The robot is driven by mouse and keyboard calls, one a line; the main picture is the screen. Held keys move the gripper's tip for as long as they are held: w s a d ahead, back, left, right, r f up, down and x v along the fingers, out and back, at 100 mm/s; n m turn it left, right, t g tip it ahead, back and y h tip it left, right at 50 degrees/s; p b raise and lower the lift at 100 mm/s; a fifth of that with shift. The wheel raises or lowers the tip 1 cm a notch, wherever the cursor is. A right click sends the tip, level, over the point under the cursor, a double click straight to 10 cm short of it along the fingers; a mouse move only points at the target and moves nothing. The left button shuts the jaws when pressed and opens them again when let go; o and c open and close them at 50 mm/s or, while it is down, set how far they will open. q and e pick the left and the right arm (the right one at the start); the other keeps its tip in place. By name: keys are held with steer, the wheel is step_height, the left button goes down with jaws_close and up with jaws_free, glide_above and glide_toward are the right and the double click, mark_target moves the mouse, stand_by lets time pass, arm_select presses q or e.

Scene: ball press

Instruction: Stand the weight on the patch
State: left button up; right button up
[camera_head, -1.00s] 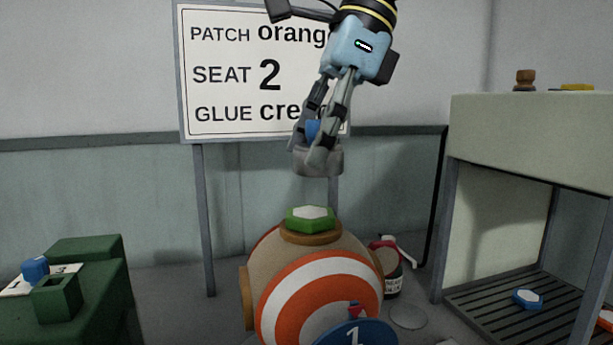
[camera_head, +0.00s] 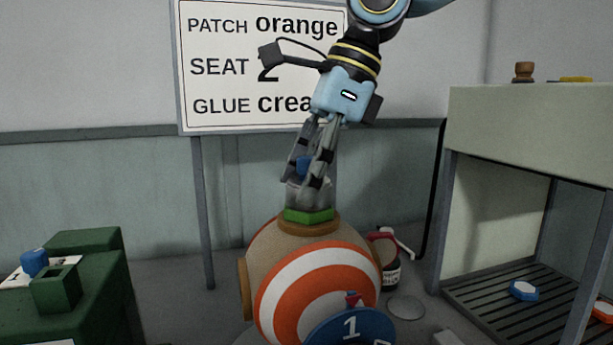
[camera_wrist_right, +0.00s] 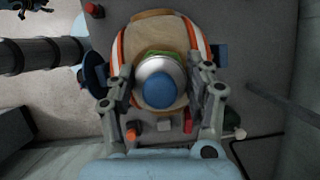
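The weight, a grey cylinder with a blue knob (camera_head: 303,166), is upright over the patch; its lower part is blurred in the head view. The patch (camera_head: 309,216), a hexagon with a green edge, lies on top of the striped ball (camera_head: 275,245). The weight's base is at or just above the patch; I cannot tell whether they touch. My right gripper (camera_head: 303,186) points down with its fingers on both sides of the weight, shut on it. In the right wrist view the blue knob (camera_wrist_right: 160,90) is between the fingers, and the weight hides most of the patch.
A sign (camera_head: 225,108) reads patch orange, seat 2, glue partly covered. A green block stand (camera_head: 85,255) is at left. A grey-topped rack (camera_head: 530,120) at right holds a blue-edged hexagon (camera_head: 523,290) and an orange one (camera_head: 603,310). A pot (camera_head: 388,262) stands behind the ball.

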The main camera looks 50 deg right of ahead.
steer(key=o, duration=0.5)
steer(key=shift+c, duration=0.2)
steer(key=shift+r+p, duration=0.35)
steer(key=shift+r, duration=0.1)
steer(key=v, duration=1.1)
steer(key=shift+s+d+r, duration=0.15)
steer(key=shift+s+r, duration=0.05)
